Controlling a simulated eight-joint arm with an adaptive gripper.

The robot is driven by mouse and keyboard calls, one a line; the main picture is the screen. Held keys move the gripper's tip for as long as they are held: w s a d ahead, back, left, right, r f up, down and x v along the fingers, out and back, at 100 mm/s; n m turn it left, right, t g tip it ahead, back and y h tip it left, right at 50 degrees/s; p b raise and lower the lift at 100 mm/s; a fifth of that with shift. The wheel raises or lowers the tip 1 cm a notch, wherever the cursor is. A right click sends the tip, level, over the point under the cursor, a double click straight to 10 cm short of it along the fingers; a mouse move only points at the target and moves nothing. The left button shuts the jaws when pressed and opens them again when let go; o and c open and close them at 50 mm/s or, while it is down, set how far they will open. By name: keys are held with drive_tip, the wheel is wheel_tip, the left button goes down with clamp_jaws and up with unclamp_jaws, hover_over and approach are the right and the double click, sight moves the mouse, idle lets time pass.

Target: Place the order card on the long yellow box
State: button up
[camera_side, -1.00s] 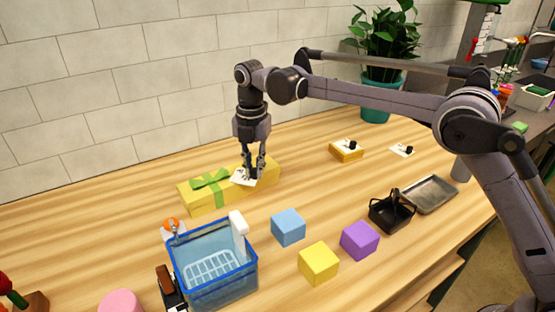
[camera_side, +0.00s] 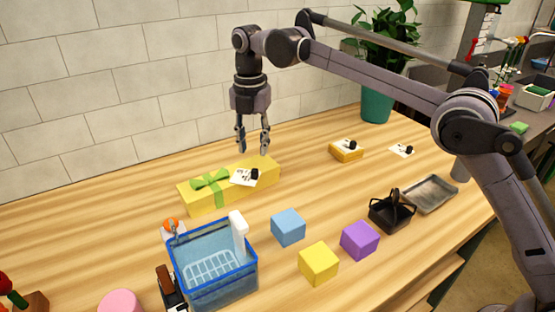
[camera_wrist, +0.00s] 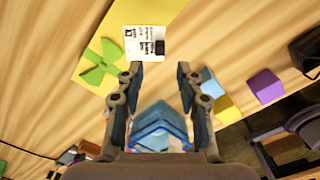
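The long yellow box (camera_side: 205,200) with a green ribbon bow (camera_side: 211,181) lies on the wooden table toward the back. The order card (camera_side: 242,178), white with a small black block on it, lies on top of the box, to the right of the bow. My gripper (camera_side: 253,150) is above the box, clear of the card, with its fingers apart and nothing between them. In the wrist view the card (camera_wrist: 137,42) lies on the yellow box (camera_wrist: 120,15) beyond the fingertips of my open gripper (camera_wrist: 158,72).
A smaller yellow box (camera_side: 345,154) with a card and black block stands at the right, near another card (camera_side: 401,151) on the table. In front are a blue basket (camera_side: 213,268), a blue cube (camera_side: 288,227), a yellow cube (camera_side: 318,263) and a purple cube (camera_side: 360,240).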

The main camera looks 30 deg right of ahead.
sight(254, 170)
drive_tip(key=shift+r, duration=2.7)
drive_tip(key=shift+f, duration=0.1)
drive_tip(key=shift+f, duration=6)
